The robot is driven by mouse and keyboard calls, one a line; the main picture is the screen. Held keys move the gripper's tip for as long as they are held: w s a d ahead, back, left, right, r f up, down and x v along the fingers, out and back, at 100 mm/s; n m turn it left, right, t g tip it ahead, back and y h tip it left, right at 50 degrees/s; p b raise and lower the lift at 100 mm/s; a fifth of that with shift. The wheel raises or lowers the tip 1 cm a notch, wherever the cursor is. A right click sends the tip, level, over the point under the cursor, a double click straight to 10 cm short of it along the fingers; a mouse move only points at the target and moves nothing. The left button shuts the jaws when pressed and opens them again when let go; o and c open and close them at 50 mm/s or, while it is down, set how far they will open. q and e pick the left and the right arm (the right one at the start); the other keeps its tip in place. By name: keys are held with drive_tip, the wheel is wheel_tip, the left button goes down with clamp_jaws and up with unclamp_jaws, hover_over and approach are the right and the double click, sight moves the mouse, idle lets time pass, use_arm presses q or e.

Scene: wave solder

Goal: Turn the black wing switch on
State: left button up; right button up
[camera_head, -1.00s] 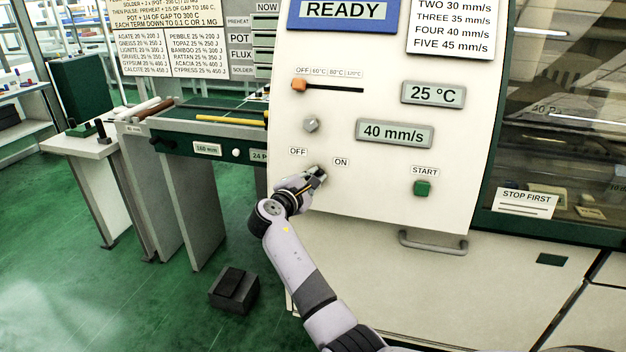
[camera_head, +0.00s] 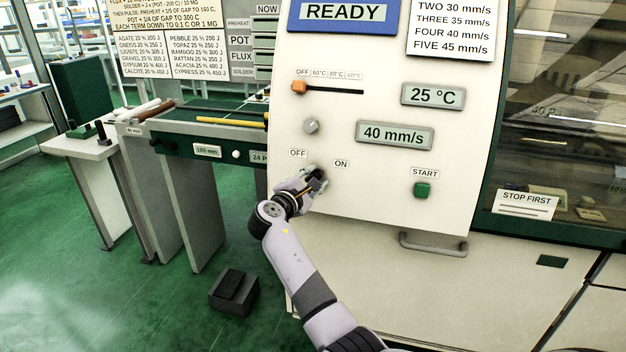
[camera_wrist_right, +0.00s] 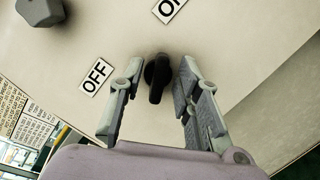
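The black wing switch (camera_wrist_right: 157,80) sits on the cream panel between my right fingers in the right wrist view. Its wing runs roughly up and down in that picture; I cannot tell for sure which position it is set to. The OFF label (camera_wrist_right: 96,76) is to its left and the ON label (camera_wrist_right: 169,8) above it. My right gripper (camera_wrist_right: 160,68) is open, one finger on each side of the switch, with visible gaps. In the head view my right gripper (camera_head: 316,180) is at the panel below the OFF and ON labels and largely hides the switch. My left gripper is not in view.
Above the switch are a grey knob (camera_head: 311,126) and an orange slider (camera_head: 299,87). To the right are a green START button (camera_head: 422,190) and a 40 mm/s display (camera_head: 394,133). A handle (camera_head: 433,244) juts out below the panel.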

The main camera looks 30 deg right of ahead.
drive_tip(key=v, duration=1.2)
drive_tip(key=shift+f, duration=0.1)
drive_tip(key=a+f+n+y, duration=0.25)
drive_tip(key=f+y, duration=0.25)
drive_tip(key=f, duration=1.5)
drive_tip(key=s+a+f+m+g+y, duration=0.1)
drive_tip(key=s+a+f, duration=0.15)
drive_tip(key=f, duration=0.55)
drive_tip(key=s+a+f+y, duration=0.1)
drive_tip(key=s+f+y, duration=0.1)
drive_tip(key=s+f, duration=0.35)
drive_tip(key=s+a+f+m+g+y, duration=0.1)
drive_tip(key=s+a+f, duration=0.1)
drive_tip(key=f, duration=0.7)
drive_tip(key=s+a+f+m+g+y, duration=0.1)
drive_tip(key=s+f+m+y, duration=0.1)
drive_tip(key=s+f, duration=0.65)
drive_tip(key=s+a+f+m+g+y, duration=0.15)
drive_tip(key=s+f, duration=0.45)
drive_tip(key=s, duration=0.6)
drive_tip(key=s+f+m+g+y, duration=0.1)
drive_tip(key=s+f+m+g, duration=0.15)
drive_tip(key=s+f, duration=0.65)
drive_tip(key=s+d+m, duration=0.1)
drive_tip(key=s+m, duration=0.3)
drive_tip(key=s, duration=1.1)
drive_tip(key=shift+s+f+g+y, duration=0.25)
drive_tip(key=shift+s+g+y, duration=0.1)
drive_tip(key=shift+y, duration=0.1)
